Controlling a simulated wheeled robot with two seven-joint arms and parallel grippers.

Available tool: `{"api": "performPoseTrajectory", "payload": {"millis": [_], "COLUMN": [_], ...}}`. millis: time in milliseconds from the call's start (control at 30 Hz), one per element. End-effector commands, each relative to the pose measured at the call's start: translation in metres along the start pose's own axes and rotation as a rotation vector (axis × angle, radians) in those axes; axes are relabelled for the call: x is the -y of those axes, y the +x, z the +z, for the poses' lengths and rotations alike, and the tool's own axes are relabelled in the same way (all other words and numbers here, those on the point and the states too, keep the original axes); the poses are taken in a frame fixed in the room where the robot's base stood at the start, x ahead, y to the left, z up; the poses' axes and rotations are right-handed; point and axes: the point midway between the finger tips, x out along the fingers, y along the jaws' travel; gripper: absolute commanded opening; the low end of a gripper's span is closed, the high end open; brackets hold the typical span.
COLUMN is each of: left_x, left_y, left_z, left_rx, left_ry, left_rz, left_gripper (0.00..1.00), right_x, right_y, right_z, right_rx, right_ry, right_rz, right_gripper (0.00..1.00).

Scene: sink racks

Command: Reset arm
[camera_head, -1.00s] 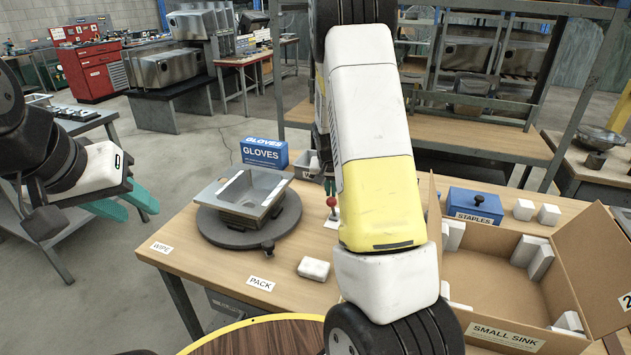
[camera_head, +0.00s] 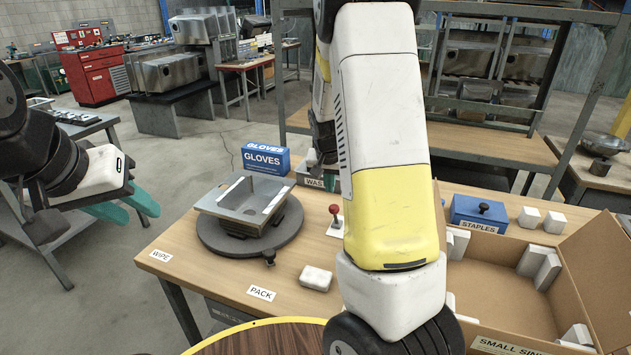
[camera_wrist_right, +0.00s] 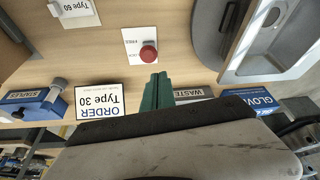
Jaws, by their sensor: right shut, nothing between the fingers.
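My left gripper (camera_head: 140,215) is at the left of the head view, open and empty, its teal fingers apart. It hangs to the left of the table, clear of the things on it. My right arm crosses the middle of the head view and hides most of my right gripper. In the right wrist view my right gripper (camera_wrist_right: 157,90) is shut with its teal fingers together and nothing between them. It is near the red-knobbed lever (camera_wrist_right: 148,54) and the order card (camera_wrist_right: 100,101), and I see no contact with either.
A metal sink (camera_head: 245,203) sits on a round grey turntable (camera_head: 222,240). A blue gloves box (camera_head: 265,158) stands behind it. A white block (camera_head: 316,278) lies near the pack label. An open cardboard box (camera_head: 512,290) and a blue staples box (camera_head: 478,208) are at the right.

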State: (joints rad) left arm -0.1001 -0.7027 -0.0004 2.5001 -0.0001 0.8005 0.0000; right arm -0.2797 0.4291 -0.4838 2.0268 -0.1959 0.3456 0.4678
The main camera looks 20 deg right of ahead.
Motion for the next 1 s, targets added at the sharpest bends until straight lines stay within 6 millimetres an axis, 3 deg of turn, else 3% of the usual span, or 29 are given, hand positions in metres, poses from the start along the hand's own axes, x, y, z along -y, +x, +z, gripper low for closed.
{"api": "performPoseTrajectory", "payload": {"millis": [100,367,467,667,800,1000], "left_x": [0.0,0.0,0.0,0.0,0.0,0.0], "left_y": [0.001,0.001,0.001,0.001,0.001,0.001], "left_z": [0.0,0.0,0.0,0.0,0.0,0.0], "left_rx": [0.003,0.002,0.002,0.002,0.002,0.002], "left_ry": [0.0,0.0,0.0,0.0,0.0,0.0], "left_rz": [0.0,0.0,0.0,0.0,0.0,0.0], "left_gripper": [0.36,0.36,0.36,0.36,0.36,0.36], "right_x": [0.002,0.004,0.004,0.009,0.008,-0.001], "right_y": [-0.018,-0.038,-0.055,-0.129,-0.188,-0.256], "right_z": [0.012,0.023,0.03,0.062,0.094,0.148], "right_rx": [-0.001,-0.002,0.008,0.022,0.006,-0.058], "right_ry": [-0.001,0.002,0.0,-0.055,-0.134,-0.278], "right_rz": [-0.001,-0.007,-0.041,-0.188,-0.283,-0.367], "right_gripper": [0.0,0.0,0.0,0.0,0.0,0.0]}}
